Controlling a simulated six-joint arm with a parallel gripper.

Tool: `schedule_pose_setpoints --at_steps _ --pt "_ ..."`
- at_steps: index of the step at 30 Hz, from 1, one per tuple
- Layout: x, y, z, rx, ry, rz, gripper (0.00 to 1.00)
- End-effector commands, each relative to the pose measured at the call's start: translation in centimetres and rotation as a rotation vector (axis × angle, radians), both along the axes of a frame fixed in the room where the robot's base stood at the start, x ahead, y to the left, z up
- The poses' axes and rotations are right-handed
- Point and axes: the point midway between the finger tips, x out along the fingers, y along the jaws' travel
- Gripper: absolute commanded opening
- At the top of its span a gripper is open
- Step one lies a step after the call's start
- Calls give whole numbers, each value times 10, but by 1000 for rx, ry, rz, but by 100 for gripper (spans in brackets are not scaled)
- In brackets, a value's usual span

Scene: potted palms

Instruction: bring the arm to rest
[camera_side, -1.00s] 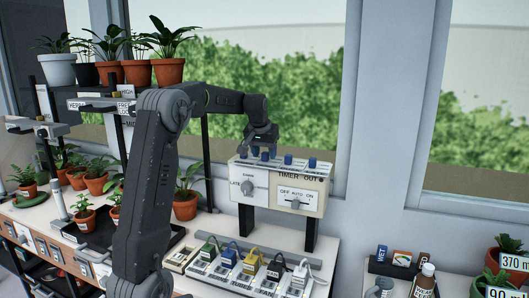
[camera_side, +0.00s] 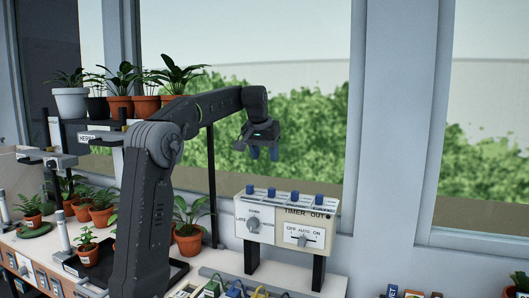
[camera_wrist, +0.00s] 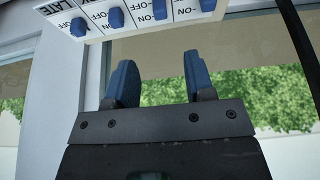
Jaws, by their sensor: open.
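My gripper (camera_side: 264,153) hangs in the air above and a little left of the timer box, in front of the window. In the wrist view my gripper (camera_wrist: 160,85) shows two blue fingers standing apart with nothing between them. The timer box (camera_side: 285,220) is cream, on two dark posts, with a row of blue switches on top, a round dial and an OFF/AUTO/ON knob. In the wrist view the timer box's switch panel (camera_wrist: 135,16) shows at the top, apart from the fingers.
A shelf of potted palms (camera_side: 120,106) stands behind my arm at the left. More potted plants (camera_side: 188,228) stand on the bench below. Several coloured plugs (camera_side: 235,291) sit at the bottom edge. The air before the window (camera_side: 310,120) is clear.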

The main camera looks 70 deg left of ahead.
Motion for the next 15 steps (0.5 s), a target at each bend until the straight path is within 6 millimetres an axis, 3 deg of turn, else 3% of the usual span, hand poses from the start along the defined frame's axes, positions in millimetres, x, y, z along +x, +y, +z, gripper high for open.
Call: schedule_pose_setpoints --at_steps 15 --pt "-2 -2 6 -1 1 0 49"
